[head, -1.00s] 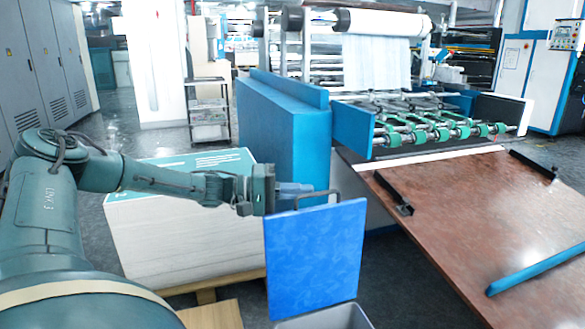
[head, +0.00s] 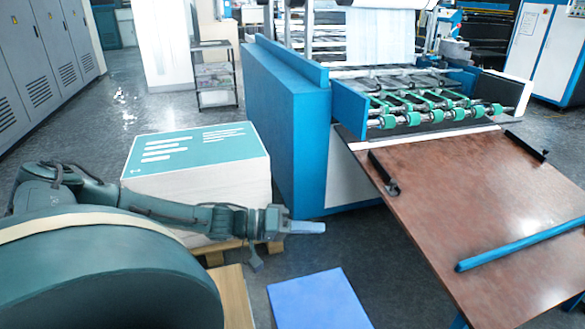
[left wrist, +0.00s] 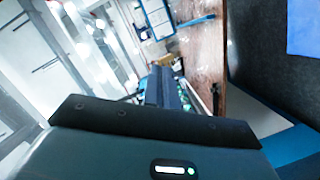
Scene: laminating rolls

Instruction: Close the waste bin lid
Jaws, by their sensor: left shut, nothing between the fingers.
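The waste bin's blue lid (head: 318,300) is at the bottom edge of the head view and looks laid down, close to flat. Its near part is cut off by the frame, and the bin body and the lid's handle do not show. A blue panel that looks like the lid is also at the top right of the left wrist view (left wrist: 303,27). My left gripper (head: 308,227) is shut and empty, beyond the lid's far edge and apart from it in the picture. Its fingers also show in the left wrist view (left wrist: 170,90). My right gripper is not in view.
A stack of sheets with a teal top (head: 195,160) on a wooden pallet stands behind my left arm. A blue machine housing (head: 290,130) is beyond the gripper. A brown sloping table (head: 480,200) with a blue bar (head: 520,245) is at the right.

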